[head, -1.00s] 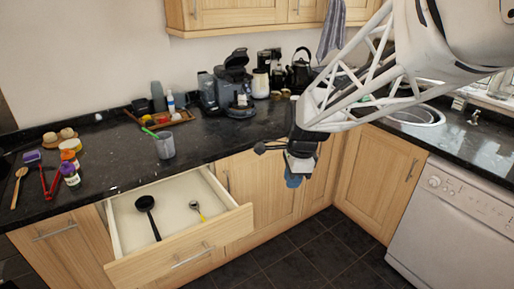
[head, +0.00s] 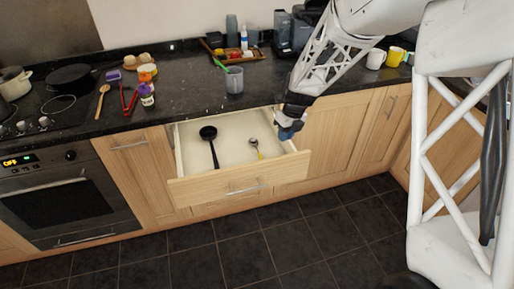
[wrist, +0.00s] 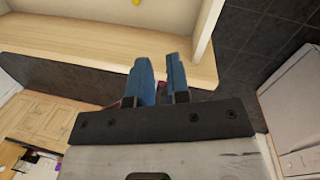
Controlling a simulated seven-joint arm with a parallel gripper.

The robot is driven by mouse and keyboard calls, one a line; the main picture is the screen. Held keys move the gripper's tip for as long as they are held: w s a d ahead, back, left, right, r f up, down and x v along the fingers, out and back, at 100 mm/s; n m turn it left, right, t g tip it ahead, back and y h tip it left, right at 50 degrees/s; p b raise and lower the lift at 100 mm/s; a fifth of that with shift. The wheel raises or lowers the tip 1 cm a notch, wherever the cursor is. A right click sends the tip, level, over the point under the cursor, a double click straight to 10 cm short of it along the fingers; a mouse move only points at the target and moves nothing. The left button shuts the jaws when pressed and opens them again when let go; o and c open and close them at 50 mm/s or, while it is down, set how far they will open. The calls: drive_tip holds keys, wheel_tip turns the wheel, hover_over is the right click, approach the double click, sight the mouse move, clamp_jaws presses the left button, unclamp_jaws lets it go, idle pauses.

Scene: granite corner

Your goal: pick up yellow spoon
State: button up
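The yellow spoon (head: 258,152) lies in an open drawer (head: 236,185), on its right part. It has a grey bowl and a yellow handle. In the wrist view, a small yellow bit (wrist: 136,2), likely its handle, shows at the top edge. My gripper (head: 289,131) is above the drawer's right rear side, to the right of the spoon and apart from it. In the wrist view, the blue fingers of my gripper (wrist: 160,62) are apart with nothing between them, over the drawer's wooden edge.
A black ladle (head: 211,145) lies in the drawer, left of the spoon, with clear drawer floor between. The dark worktop (head: 185,85) behind carries a grey cup (head: 234,80), a wooden tray (head: 228,57) and several utensils. Floor in front is clear.

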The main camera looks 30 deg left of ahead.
sight(262, 157)
drive_tip(key=a+f+m, duration=0.2)
drive_tip(key=a+f, duration=0.4)
drive_tip(key=a, duration=0.1)
drive_tip(key=shift+f+m, duration=0.2)
drive_tip(key=shift+m, duration=0.2)
drive_tip(key=shift+s+a+f, duration=0.1)
drive_tip(key=shift+a+f, duration=0.05)
drive_tip(key=shift+f, duration=0.5)
drive_tip(key=shift+s+a+f, duration=0.1)
drive_tip(key=shift+f, duration=0.5)
drive_tip(key=shift+f, duration=0.15)
drive_tip(key=shift+s+a+f, duration=0.15)
drive_tip(key=shift+f, duration=0.65)
drive_tip(key=shift+s+a+f, duration=0.1)
drive_tip(key=shift+s+f, duration=0.05)
drive_tip(key=shift+f, duration=0.65)
drive_tip(key=shift+s+a+f, duration=0.15)
drive_tip(key=shift+f, duration=0.65)
clamp_jaws()
